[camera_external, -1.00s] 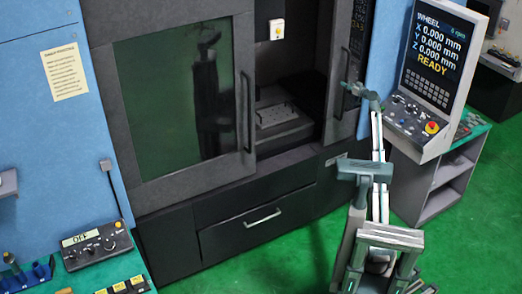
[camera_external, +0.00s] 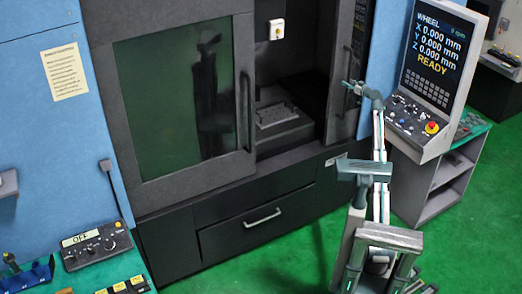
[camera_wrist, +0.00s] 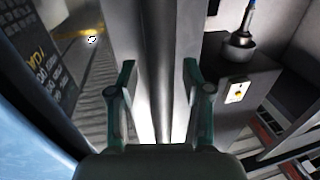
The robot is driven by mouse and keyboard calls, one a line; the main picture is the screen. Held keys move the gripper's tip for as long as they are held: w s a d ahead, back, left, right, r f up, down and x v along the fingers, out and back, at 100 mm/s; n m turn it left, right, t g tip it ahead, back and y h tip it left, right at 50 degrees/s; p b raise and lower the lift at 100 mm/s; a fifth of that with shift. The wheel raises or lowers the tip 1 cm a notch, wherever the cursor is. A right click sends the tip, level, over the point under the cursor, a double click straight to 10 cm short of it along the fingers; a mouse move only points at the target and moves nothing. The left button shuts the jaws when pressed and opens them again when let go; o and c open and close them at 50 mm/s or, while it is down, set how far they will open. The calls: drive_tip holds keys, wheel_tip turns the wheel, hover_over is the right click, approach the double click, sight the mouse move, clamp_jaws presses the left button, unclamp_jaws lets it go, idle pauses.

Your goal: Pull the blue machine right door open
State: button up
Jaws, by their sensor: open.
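The blue machine's right door (camera_external: 340,110) is a narrow dark panel with a vertical handle, at the right of the opening. The left door (camera_external: 165,105) has a large dark window and its own vertical handle (camera_external: 245,112). A gap between the doors shows the machine's interior. My gripper (camera_external: 350,86) is at the right door, by its handle. In the wrist view my gripper (camera_wrist: 160,75) is open, with a finger on each side of a grey vertical bar (camera_wrist: 155,45). I cannot tell whether the fingers touch it.
The control console (camera_external: 430,70) with its screen stands close to the right of my arm. A drawer (camera_external: 262,218) with a pale handle is below the doors. A control box (camera_external: 95,245) is at the lower left. Green floor is clear in front.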

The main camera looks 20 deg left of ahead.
drive_tip(key=v, duration=1.2)
